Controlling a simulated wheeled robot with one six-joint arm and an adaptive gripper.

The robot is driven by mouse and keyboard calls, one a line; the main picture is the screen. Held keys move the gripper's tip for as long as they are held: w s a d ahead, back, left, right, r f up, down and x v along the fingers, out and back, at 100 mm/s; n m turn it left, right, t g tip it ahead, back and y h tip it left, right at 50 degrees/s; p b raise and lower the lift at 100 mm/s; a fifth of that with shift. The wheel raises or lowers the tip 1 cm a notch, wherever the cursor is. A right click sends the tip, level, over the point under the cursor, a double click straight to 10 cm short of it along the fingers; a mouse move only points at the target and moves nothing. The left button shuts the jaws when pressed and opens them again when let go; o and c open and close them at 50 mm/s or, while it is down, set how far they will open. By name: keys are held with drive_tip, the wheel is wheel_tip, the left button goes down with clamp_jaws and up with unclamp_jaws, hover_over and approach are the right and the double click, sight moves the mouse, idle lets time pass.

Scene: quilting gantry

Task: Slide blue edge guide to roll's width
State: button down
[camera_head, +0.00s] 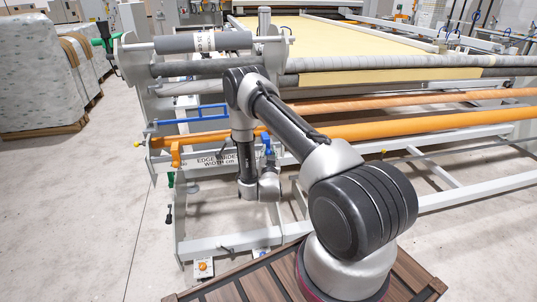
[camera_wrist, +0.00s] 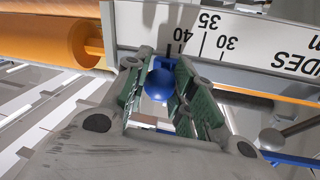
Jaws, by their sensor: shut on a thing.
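In the wrist view, the blue edge guide (camera_wrist: 160,84) shows as a round blue knob with a blue upper part, set against a white scale plate (camera_wrist: 258,40). The green-padded fingers of my gripper (camera_wrist: 162,92) are shut on it, one on each side. The plate appears upside down with the marks 40, 35 and 30; the guide sits by the 40 mark. In the head view, the blue guide (camera_head: 266,141) shows just above my gripper (camera_head: 268,160), which is partly hidden by my wrist. A grey roll (camera_head: 228,41) with a white label, seeming to read 35, lies across the top left.
Orange rollers (camera_head: 420,125) run along the machine's front, and an orange part (camera_wrist: 45,35) is near the plate. White frame rails (camera_head: 480,195) lie low at right. The floor at left (camera_head: 80,220) is clear.

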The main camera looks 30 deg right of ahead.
drive_tip(key=a, duration=0.1)
drive_tip(key=w+a, duration=0.1)
drive_tip(key=a, duration=0.1)
drive_tip(key=shift+a, duration=0.25)
drive_tip(key=c, duration=1.1)
unclamp_jaws()
drive_tip(key=shift+c, duration=0.2)
drive_tip(key=shift+a, duration=0.1)
drive_tip(key=v, duration=1.2)
